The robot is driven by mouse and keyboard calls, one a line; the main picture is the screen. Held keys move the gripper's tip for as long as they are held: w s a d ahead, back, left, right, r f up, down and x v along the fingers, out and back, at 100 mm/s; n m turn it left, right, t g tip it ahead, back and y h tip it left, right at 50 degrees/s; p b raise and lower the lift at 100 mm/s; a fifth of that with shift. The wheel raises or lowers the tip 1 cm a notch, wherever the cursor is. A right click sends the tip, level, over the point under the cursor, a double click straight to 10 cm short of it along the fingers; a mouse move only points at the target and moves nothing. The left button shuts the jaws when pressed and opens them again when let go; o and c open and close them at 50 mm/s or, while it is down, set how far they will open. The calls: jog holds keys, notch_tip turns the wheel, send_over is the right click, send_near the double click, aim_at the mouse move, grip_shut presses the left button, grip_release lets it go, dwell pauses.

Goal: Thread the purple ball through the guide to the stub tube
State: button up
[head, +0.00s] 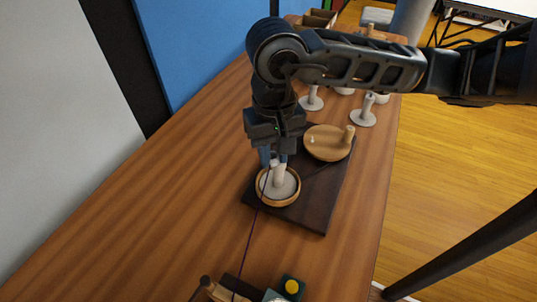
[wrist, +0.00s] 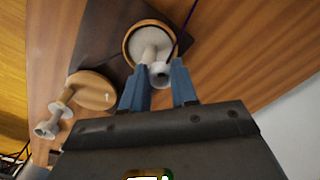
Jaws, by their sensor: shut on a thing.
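My gripper (head: 274,160) points down over a round wooden-rimmed dish (head: 262,198) on a dark board (head: 312,217). A pale tube (head: 278,177) with a flared, hollow top stands in the dish; it also shows in the wrist view (wrist: 160,74). The blue fingers (wrist: 159,88) are shut on its upper end. A thin purple strand (head: 249,240) runs from beside the dish toward the front of the table; in the wrist view it passes close to the tube (wrist: 186,27). I see no purple ball, and I cannot tell which piece is the guide.
A wooden disc (head: 325,145) with a peg sits behind the dish on the board. Several white stands (head: 363,113) are farther back. A green block with a yellow dot (head: 292,287) and wooden pieces lie at the front edge. The table's left side is clear.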

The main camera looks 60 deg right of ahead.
jog(key=shift+s+d+p, duration=0.1)
jog(key=shift+d+p, duration=0.35)
jog(key=shift+d, duration=0.95)
jog(key=shift+d+f, duration=0.1)
jog(key=shift+d, duration=0.1)
jog(key=shift+f+b, duration=0.45)
jog(key=shift+b, duration=0.65)
jog(key=shift+f, duration=0.1)
jog(key=shift+f+b, duration=0.55)
jog(key=shift+b, duration=0.6)
jog(key=shift+f, duration=0.1)
jog(key=o, duration=1.1)
